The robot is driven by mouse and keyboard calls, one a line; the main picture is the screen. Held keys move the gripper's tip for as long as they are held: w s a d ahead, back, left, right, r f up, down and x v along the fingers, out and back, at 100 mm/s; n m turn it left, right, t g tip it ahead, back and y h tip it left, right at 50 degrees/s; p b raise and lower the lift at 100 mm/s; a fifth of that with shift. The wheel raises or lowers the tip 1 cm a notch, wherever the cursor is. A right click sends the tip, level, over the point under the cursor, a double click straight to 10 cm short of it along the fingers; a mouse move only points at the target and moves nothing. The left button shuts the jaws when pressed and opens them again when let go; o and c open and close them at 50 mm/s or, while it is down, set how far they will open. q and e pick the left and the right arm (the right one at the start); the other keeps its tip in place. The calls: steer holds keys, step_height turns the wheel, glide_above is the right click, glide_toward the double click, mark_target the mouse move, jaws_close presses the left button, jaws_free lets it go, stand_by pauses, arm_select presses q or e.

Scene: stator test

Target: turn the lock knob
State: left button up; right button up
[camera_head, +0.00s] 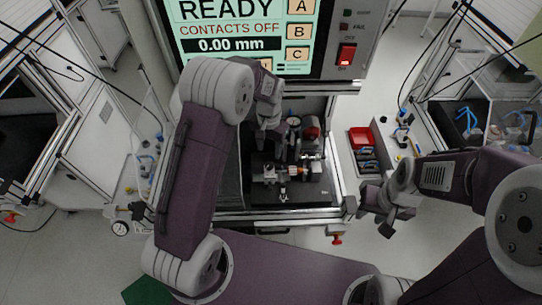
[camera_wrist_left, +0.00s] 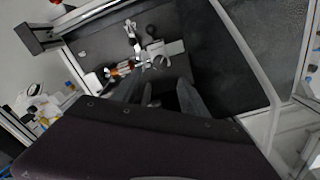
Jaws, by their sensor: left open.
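The test fixture (camera_head: 268,174) stands on a dark plate inside the bench bay, with a metal clamp, a copper-coloured part and small round fittings. A red round part (camera_head: 311,132) sits at its back right. I cannot tell which of these small parts is the lock knob. My left gripper (camera_head: 268,130) is above the back left of the fixture. In the left wrist view its open fingers (camera_wrist_left: 170,92) are empty, beside the metal ring (camera_wrist_left: 160,62) and the clamp (camera_wrist_left: 131,36). My right gripper (camera_head: 385,210) is right of the bay, away from the fixture; its finger gap is unclear.
A screen (camera_head: 240,40) above the bay reads READY, CONTACTS OFF, 0.00 mm. A lit red switch (camera_head: 346,56) is beside it. A red bin (camera_head: 361,138) stands right of the bay. The dark plate left of the fixture is bare.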

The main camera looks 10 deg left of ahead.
mark_target(269, 165)
arm_select(q)
steer(key=f, duration=0.1)
steer(key=s+f+p, duration=0.1)
steer(key=shift+s+f, duration=0.1)
steer(key=shift+f, duration=0.3)
steer(key=f, duration=0.2)
steer(key=w+f+p, duration=0.1)
steer(key=f, duration=0.2)
steer(key=shift+w, duration=0.2)
steer(key=shift+f, duration=0.35)
steer(key=shift+s, duration=0.35)
steer(key=shift+w, duration=0.15)
jaws_close()
arm_select(e)
step_height(269, 165, up, 2)
steer(key=shift+s+r, duration=0.15)
